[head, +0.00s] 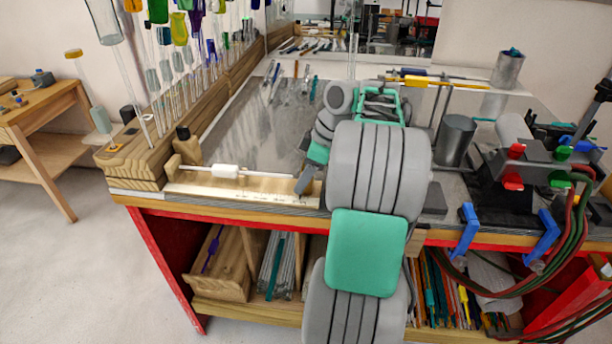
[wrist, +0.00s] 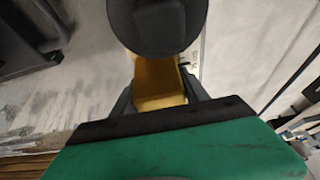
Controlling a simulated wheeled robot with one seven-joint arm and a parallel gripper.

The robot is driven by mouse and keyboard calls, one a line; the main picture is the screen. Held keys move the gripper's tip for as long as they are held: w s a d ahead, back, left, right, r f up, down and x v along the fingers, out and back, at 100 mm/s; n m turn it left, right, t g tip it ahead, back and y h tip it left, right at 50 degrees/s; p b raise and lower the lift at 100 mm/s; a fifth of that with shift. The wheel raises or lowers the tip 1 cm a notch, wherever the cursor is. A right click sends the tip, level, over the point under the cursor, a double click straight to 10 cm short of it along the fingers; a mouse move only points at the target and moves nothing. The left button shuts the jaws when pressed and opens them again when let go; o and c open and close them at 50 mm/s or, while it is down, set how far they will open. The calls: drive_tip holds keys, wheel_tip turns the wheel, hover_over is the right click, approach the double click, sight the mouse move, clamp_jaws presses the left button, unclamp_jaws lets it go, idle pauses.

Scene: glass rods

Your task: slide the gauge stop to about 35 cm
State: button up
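The gauge's pale scale (head: 240,192) runs along the front edge of the bench at the left. Above it lies a thin rod with a white sleeve (head: 225,171), to the right of a small wooden end block. The right part of the scale is hidden behind my arm. My gripper (head: 304,183) seems to be low over the scale, right of the sleeve. In the wrist view, the fingers of my gripper (wrist: 159,88) flank a yellow block (wrist: 158,82), with a dark round part (wrist: 158,25) above it. I cannot tell whether the fingers touch the block or whether it is the stop.
A metal cylinder (head: 455,140), a burner with red and green knobs (head: 515,165) and blue clamps (head: 468,232) are at right. The bench middle (head: 250,125) is mostly clear.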

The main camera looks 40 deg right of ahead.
drive_tip(key=o, duration=0.4)
drive_tip(key=shift+s, duration=0.1)
drive_tip(key=p+v, duration=0.3)
drive_tip(key=v, duration=0.5)
drive_tip(key=w+a+r+m+h, duration=0.15)
drive_tip(key=a+m, duration=0.25)
drive_tip(key=a, duration=1.8)
drive_tip(key=s+a+f+m+t+h, duration=0.1)
drive_tip(key=s+a+f+m, duration=0.3)
drive_tip(key=s+a+f, duration=0.2)
drive_tip(key=s+a, duration=0.2)
drive_tip(key=s, duration=0.2)
drive_tip(key=shift+s, duration=0.2)
